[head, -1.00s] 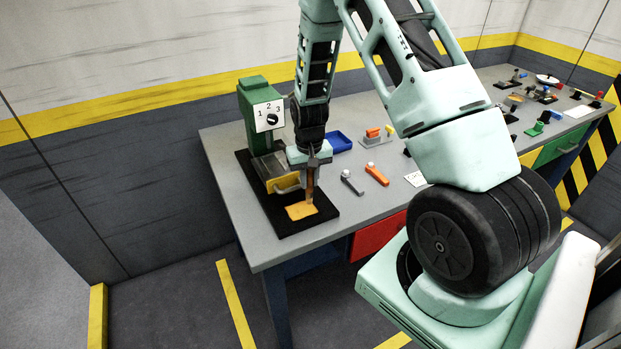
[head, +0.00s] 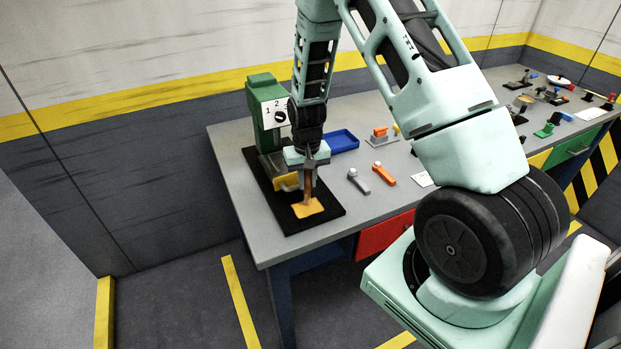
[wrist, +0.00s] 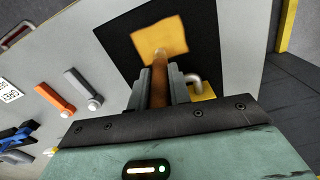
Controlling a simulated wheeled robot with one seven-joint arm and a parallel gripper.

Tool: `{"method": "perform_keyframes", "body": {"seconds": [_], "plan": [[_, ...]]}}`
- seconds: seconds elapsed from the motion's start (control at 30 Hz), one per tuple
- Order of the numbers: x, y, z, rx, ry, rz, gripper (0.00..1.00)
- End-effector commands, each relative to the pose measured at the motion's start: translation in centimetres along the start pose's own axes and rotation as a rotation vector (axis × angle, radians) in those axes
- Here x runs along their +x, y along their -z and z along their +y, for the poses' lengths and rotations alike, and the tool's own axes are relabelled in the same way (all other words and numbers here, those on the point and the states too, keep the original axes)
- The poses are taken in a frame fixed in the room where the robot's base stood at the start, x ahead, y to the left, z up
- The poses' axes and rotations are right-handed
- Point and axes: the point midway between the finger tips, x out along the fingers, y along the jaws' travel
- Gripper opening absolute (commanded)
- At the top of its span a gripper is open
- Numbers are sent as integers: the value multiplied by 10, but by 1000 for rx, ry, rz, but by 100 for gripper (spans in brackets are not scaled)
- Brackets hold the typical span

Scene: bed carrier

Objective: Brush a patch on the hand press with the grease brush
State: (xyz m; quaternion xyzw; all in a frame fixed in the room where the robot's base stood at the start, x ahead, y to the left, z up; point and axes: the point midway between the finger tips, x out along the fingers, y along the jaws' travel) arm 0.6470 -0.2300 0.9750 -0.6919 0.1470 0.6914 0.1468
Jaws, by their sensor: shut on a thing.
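The hand press (head: 266,115) is a green column with a numbered dial plate on a black base (head: 325,212). An orange-yellow patch (head: 315,210) lies on the front of that base. My gripper (head: 308,178) is shut on the grease brush (head: 309,190), a brown stick held pointing down. In the wrist view the brush (wrist: 159,82) runs between the fingers to the near edge of the patch (wrist: 160,36). Its tip appears to be at the patch; I cannot tell whether it touches. A yellow part with a grey handle (wrist: 196,82) is beside the gripper.
A grey lever (head: 358,181) and an orange lever (head: 384,173) lie right of the base. A blue tray (head: 342,141) and a small grey stand with an orange block (head: 380,135) are behind. Several small items fill the table's far right.

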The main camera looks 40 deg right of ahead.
Motion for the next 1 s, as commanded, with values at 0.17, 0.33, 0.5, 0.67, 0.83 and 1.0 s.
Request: {"method": "perform_keyframes", "body": {"seconds": [0.17,0.33,0.5,0.67,0.83,1.0], "plan": [[0,-1,-6,0,0,-1,0],[1,-1,-6,0,0,-1,0],[1,-2,-7,-1,1,-1,0],[0,-2,-13,-3,0,-2,0],[0,-4,-21,-2,0,-2,0],[0,-4,-25,-1,0,-1,0]]}}
